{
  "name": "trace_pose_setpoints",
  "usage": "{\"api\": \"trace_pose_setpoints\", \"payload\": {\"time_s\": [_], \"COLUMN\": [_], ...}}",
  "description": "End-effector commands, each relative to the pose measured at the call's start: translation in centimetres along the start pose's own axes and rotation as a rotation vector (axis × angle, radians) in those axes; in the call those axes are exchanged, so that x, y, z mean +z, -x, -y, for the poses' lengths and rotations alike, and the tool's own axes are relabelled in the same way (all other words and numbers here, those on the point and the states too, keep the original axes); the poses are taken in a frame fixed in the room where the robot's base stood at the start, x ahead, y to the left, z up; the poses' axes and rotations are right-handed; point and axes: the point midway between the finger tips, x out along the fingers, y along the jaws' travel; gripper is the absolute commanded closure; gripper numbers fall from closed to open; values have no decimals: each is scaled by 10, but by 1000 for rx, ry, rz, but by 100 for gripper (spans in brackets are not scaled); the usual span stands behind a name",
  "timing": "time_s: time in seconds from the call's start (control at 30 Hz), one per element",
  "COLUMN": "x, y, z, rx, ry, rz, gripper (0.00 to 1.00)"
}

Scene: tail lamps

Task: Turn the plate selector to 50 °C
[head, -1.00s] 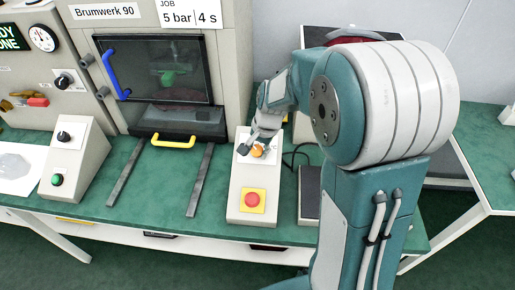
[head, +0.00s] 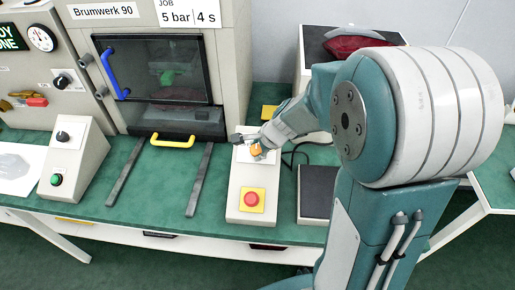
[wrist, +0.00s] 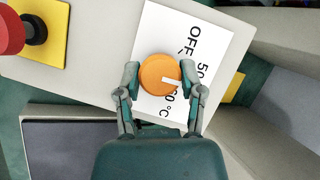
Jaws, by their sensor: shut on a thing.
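The plate selector is a round orange knob (wrist: 155,68) on a white label plate (wrist: 213,40) in the wrist view. The printed label reads OFF and 50, with a further °C marking partly hidden by the knob and finger. My gripper (wrist: 160,82) is shut on the knob, one finger on each side. In the head view the orange knob (head: 257,150) sits on the sloping control box (head: 235,185), with my gripper (head: 254,144) at it.
A red emergency button on a yellow square (head: 252,200) is on the same box, in front of the knob. A dark plate (head: 316,190) lies to the right. The press with a blue handle (head: 115,75) stands behind left.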

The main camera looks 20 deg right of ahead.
Motion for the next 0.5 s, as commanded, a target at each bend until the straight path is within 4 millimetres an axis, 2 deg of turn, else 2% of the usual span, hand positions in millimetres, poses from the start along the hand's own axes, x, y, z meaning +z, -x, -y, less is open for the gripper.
{"api": "trace_pose_setpoints", "payload": {"time_s": [0.5], "x": [1], "y": [-1], "z": [-2], "rx": [-8], "ry": [-30], "rz": [4], "gripper": [97]}}
